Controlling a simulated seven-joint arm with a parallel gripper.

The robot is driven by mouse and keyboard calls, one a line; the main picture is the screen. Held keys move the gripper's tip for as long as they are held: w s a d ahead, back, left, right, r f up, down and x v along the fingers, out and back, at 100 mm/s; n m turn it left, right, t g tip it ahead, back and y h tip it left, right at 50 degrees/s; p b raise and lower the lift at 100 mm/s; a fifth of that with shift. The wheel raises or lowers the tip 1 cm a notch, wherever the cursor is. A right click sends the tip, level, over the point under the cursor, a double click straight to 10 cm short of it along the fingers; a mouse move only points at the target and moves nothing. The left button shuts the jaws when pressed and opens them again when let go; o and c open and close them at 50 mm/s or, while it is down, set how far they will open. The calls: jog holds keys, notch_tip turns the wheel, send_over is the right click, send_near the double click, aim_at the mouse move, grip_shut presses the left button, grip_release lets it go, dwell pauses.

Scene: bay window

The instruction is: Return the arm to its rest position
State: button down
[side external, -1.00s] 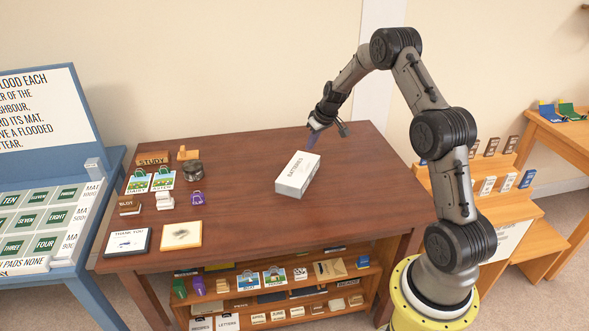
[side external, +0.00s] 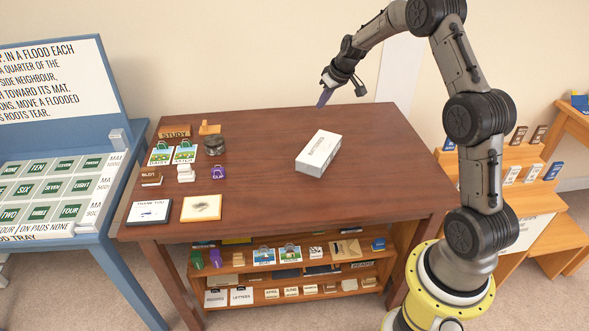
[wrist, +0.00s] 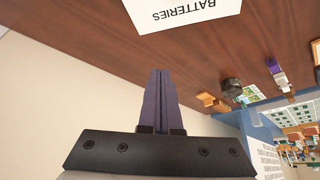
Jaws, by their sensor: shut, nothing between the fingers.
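My gripper (side external: 325,98) is raised above the back part of the brown table (side external: 270,205), apart from everything on it. Its purple fingers point down in the side external view. In the wrist view my gripper (wrist: 161,75) shows its two fingers pressed together with nothing between them. The white box (side external: 318,152) labelled "BATTERIES" lies on the table in front of and below the gripper. The same box (wrist: 180,14) shows at the top of the wrist view.
Small items stand at the table's left: a dark round pot (side external: 214,146), a purple clip (side external: 219,172), picture cards (side external: 185,154) and a thank-you card (side external: 150,211). A blue stand (side external: 60,110) is at left, a wooden stepped rack (side external: 510,190) at right. The table's right half is mostly clear.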

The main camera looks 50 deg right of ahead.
jog(key=a+r+n+t, duration=0.2)
jog(key=a+r, duration=0.9)
jog(key=r, duration=0.3)
jog(key=s+a+r+n, duration=0.2)
jog(key=s+a+r, duration=0.5)
jog(key=s+a, duration=0.25)
jog(key=s+a+y, duration=0.1)
jog(key=s+a, duration=0.3)
jog(key=s, duration=0.3)
jog(key=s+a+y, duration=0.1)
jog(key=s+a, duration=0.4)
jog(key=s, duration=0.2)
jog(key=s+f+m+g, duration=0.1)
jog(key=s+f, duration=0.6)
jog(key=s, duration=0.4)
jog(key=shift+d+f+m+g+h, duration=0.2)
jog(key=shift+f+m+g+h, duration=0.1)
jog(key=shift+m, duration=0.1)
